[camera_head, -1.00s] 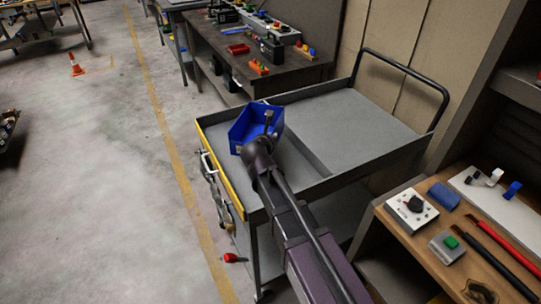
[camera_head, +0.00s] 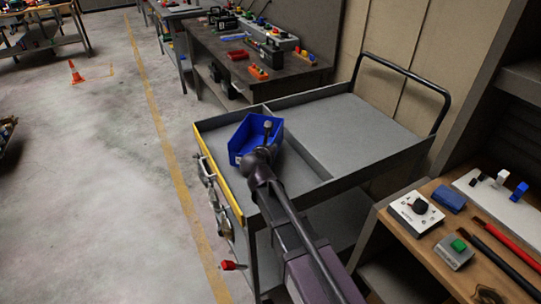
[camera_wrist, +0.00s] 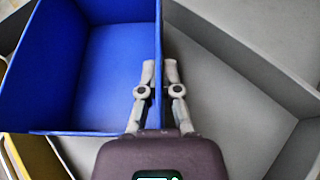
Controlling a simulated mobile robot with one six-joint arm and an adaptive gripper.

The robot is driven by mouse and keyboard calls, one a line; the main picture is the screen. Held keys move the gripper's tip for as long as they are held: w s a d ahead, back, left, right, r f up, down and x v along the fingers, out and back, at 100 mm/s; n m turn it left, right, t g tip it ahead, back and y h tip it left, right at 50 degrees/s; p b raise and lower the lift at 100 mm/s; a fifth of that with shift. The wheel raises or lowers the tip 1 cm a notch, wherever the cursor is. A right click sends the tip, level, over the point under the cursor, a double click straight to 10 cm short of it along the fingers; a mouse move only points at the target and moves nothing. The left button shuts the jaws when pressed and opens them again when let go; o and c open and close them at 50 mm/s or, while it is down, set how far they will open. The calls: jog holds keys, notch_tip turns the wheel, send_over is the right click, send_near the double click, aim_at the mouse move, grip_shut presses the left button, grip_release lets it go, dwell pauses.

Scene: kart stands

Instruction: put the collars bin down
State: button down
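The collars bin is an open blue bin (camera_head: 243,142) at the left compartment of the grey cart's top tray (camera_head: 370,125). In the wrist view the blue bin (camera_wrist: 110,70) fills the upper left, and its visible inside looks empty. My gripper (camera_head: 267,127) is at the bin's near right side. In the wrist view my gripper (camera_wrist: 159,78) straddles the bin's right wall, one finger inside and one outside, closed on it. The bin looks low in the compartment; I cannot tell whether its base touches the tray floor.
A raised divider (camera_head: 302,158) separates the compartments; the larger right one is bare. The tray has a yellow left edge (camera_head: 220,180) and a black handle (camera_head: 405,85). A wooden bench (camera_head: 400,233) with small devices stands at the right, a dark workbench (camera_head: 215,45) behind.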

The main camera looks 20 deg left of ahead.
jog(key=shift+f+b, duration=1.05)
jog(key=shift+f, duration=0.45)
jog(key=c, duration=0.8)
grip_release()
jog(key=shift+s+r, duration=0.1)
jog(key=shift+r, duration=0.15)
jog(key=p+v, duration=0.4)
jog(key=v, duration=0.7)
jog(key=shift+s+r+p, duration=0.15)
jog(key=shift+s+p, duration=0.15)
jog(key=shift+s, duration=0.05)
